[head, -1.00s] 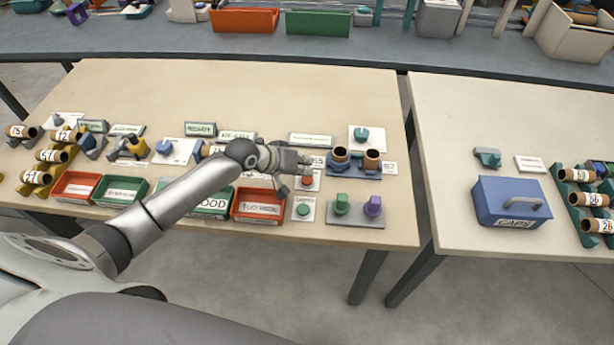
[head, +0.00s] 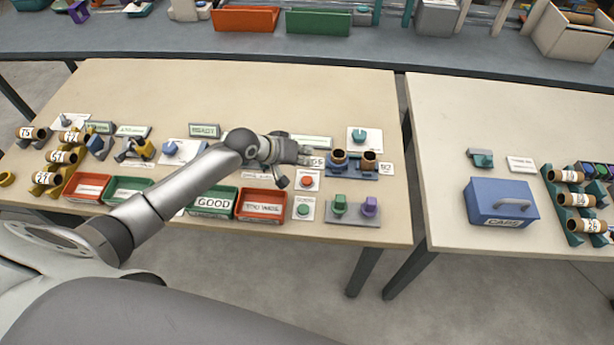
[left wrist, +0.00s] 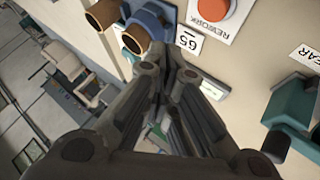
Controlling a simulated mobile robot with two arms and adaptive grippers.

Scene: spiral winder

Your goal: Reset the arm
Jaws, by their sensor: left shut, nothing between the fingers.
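My left arm reaches in from the left over the middle of the front table. Its gripper (head: 294,165) is above the table, just left of two brown tubes (head: 353,160) standing in a blue holder (head: 349,173). The red round button (head: 307,182) on a white plate lies just in front of the gripper. In the left wrist view the gripper's fingers (left wrist: 178,72) are together with nothing between them; the orange-red button (left wrist: 217,10) and the "65" label (left wrist: 188,40) are beyond them. My right gripper is in neither view.
Labelled bins, including GOOD (head: 213,202) and a red one (head: 260,206), line the front edge. A green button (head: 304,209) and a plate with green and purple knobs (head: 352,219) are nearby. A blue CAPS box (head: 502,204) stands on the right table (head: 450,130), past a gap.

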